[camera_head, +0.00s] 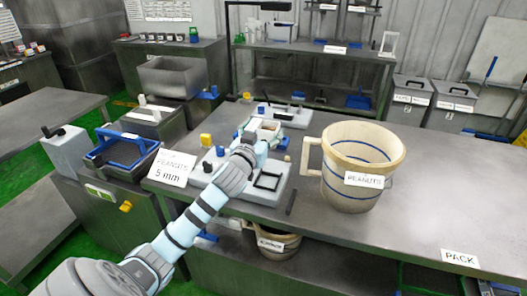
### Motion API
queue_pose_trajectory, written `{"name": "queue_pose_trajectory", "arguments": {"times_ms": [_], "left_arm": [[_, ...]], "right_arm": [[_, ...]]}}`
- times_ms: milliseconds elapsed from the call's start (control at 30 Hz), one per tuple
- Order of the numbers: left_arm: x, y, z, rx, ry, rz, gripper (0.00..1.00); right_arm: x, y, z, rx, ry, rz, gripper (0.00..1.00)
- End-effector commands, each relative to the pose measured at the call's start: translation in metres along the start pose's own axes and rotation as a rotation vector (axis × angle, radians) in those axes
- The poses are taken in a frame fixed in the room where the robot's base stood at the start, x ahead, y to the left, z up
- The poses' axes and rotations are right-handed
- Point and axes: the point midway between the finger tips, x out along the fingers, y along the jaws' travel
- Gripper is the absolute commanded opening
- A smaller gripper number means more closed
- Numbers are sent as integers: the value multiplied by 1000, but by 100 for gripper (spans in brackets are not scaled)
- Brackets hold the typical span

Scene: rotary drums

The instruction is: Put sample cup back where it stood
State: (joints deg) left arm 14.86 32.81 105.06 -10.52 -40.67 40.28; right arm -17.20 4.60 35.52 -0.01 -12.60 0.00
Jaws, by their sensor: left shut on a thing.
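My left arm reaches in from the bottom left. Its gripper (262,134) is above the near part of the metal table and is shut on a small pale container with reddish contents, which looks like the sample cup (266,126). The wrist and fingers hide part of the cup and what lies beneath it. A light grey tray or scale plate (271,190) with a dark square frame is just below the gripper. I cannot tell the gap between cup and table. My right gripper is not in view.
A big cream bucket labelled PEANUTS (357,160) stands right of the gripper. A sign reading PEANUTS 5 mm (171,168) stands at the table's left edge. The table's right side is clear up to the PACK sign (460,258).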

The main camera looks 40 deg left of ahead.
Motion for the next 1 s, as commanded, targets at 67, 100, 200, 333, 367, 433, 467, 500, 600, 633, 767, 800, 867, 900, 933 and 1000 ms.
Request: {"name": "queue_pose_trajectory", "arguments": {"times_ms": [67, 100, 200, 333, 367, 433, 467, 500, 600, 633, 767, 800, 867, 900, 933, 1000], "left_arm": [[-1, 0, -24, 1, 4, 1, 40], [-1, 0, -31, -1, 4, 1, 40], [-2, 0, -42, 0, 1, 0, 40], [-2, 0, -45, 0, 0, 0, 40], [-2, 0, -46, 0, 1, 3, 40], [-2, 5, -49, 0, 1, 22, 40], [-3, 8, -52, 1, 3, 37, 40], [-5, 14, -58, 2, 4, 61, 40], [-15, 35, -79, 7, 8, 139, 40], [-20, 43, -86, 9, 7, 168, 40], [-58, 84, -96, 21, 3, 336, 40], [-73, 96, -93, 24, 0, 390, 40], [-97, 113, -87, 28, -1, 469, 40], [-113, 123, -81, 31, -4, 519, 40], [-126, 130, -76, 32, -5, 557, 40], [-158, 144, -64, 36, -7, 639, 40]], "right_arm": [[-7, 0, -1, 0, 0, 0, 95], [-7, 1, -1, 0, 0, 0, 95], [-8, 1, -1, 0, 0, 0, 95], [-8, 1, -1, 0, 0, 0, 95], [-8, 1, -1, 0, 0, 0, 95], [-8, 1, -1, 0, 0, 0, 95], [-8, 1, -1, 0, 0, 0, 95], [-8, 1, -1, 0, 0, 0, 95], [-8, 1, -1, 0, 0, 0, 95], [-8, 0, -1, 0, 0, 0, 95], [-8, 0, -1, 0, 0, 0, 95], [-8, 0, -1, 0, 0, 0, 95], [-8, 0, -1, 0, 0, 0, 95], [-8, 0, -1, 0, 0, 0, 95], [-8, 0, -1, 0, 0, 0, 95], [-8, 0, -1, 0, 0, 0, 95]]}}
